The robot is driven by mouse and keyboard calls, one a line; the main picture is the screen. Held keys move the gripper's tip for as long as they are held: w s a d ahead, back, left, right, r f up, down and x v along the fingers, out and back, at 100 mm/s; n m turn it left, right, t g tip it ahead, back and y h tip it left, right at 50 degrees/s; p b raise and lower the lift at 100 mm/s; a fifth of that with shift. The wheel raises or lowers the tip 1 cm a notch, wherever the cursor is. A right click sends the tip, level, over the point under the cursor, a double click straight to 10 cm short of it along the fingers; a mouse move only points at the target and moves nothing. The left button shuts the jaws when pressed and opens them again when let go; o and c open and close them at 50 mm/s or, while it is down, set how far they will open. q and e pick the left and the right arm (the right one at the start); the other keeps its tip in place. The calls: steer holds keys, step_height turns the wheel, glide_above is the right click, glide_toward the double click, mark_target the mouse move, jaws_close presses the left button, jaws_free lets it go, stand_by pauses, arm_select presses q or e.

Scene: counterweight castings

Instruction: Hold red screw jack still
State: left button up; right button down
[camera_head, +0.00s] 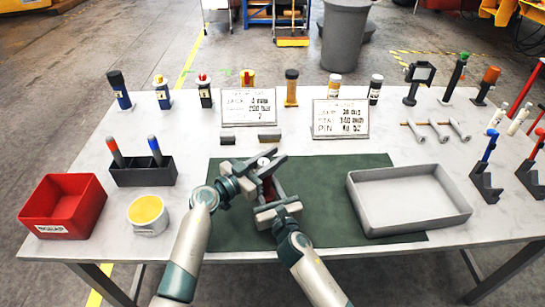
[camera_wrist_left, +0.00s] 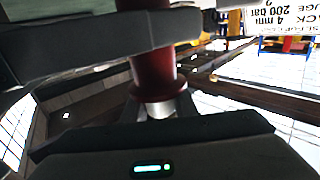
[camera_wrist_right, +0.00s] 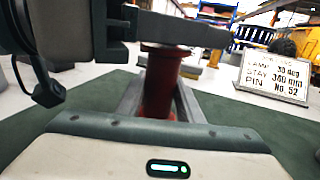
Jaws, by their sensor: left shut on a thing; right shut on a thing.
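The red screw jack (camera_head: 268,190) stands upright on the green mat (camera_head: 330,215), largely hidden by my two grippers. Its red body shows in the left wrist view (camera_wrist_left: 152,65), with a flange and a paler part below it. It also shows in the right wrist view (camera_wrist_right: 161,80), between grey bars. My left gripper (camera_head: 256,172) is shut on the jack from the left. My right gripper (camera_head: 276,211) is shut on it from the near side, lower in the picture. The exact finger contact is partly hidden.
A grey tray (camera_head: 410,226) lies to the right on the mat. A red bin (camera_head: 62,226), a yellow-filled pot (camera_head: 148,229) and a black holder with two markers (camera_head: 143,176) stand to the left. Two sign plates (camera_head: 340,131) and several small jacks and bottles line the back.

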arm_select(q)
steer(key=s+m+g+h, duration=0.1)
steer(key=m+g, duration=0.2)
steer(key=g, duration=0.2)
steer(key=s+m+g+h, duration=0.1)
steer(key=m+g, duration=0.3)
steer(key=g, duration=0.1)
steer(key=s+m+g+h, duration=0.1)
steer(key=m+g, duration=0.3)
steer(key=g, duration=0.2)
steer(key=shift+s+d+f+h, duration=0.15)
steer(key=shift+s+d+h, duration=0.05)
steer(key=shift+d+h, duration=0.2)
steer(key=shift+s+g, duration=0.1)
steer(key=shift+g, duration=0.3)
steer(key=o, duration=1)
steer(key=shift+o, duration=0.2)
steer(key=shift+r, duration=0.25)
step_height(320, 180, up, 10)
